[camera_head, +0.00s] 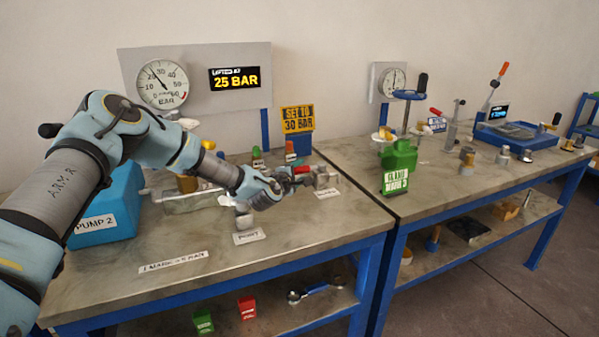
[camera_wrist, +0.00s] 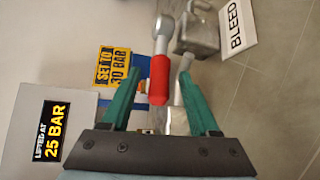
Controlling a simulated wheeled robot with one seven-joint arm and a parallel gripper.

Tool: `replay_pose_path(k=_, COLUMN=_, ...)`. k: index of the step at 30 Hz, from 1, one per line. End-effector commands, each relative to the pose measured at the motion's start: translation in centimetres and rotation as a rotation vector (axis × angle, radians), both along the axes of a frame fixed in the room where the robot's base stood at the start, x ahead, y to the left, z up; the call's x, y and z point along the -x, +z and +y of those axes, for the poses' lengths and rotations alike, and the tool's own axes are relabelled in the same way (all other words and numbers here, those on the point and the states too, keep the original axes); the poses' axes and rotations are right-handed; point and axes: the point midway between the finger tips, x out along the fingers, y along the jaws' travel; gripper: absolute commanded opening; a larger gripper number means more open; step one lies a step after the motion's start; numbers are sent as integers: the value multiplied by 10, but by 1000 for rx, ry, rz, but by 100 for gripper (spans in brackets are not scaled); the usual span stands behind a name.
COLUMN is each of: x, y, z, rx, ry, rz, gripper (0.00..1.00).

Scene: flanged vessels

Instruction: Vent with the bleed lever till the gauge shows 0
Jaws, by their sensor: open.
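The bleed lever has a red grip (camera_wrist: 159,80) on a metal rod; in the wrist view it lies between my gripper's (camera_wrist: 160,88) two teal fingers, which stand apart on either side. The lever rises from a grey metal block (camera_wrist: 197,30) beside the BLEED label (camera_wrist: 238,28). In the head view my gripper (camera_head: 288,181) is at this lever, and my arm's end hides part of it. The round gauge (camera_head: 162,85) is on the back panel; its needle points up and left, clearly off 0, but its exact reading is too small to tell.
A display (camera_head: 235,79) reads 25 BAR. A yellow sign (camera_head: 297,119) says SET TO 30 BAR. A blue PUMP 2 box (camera_head: 105,205) stands at left. The bench front is mostly clear.

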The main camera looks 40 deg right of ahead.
Motion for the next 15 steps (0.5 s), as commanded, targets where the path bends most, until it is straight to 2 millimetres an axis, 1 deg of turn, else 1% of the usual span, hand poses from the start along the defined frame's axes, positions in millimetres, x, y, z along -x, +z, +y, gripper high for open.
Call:
replay_pose_path(k=1, x=0, y=0, z=0, rx=0, ry=0, rz=0, gripper=59)
replay_pose_path(k=2, x=0, y=0, z=0, rx=0, ry=0, rz=0, gripper=56)
replay_pose_path(k=15, x=0, y=0, z=0, rx=0, ry=0, rz=0, gripper=6)
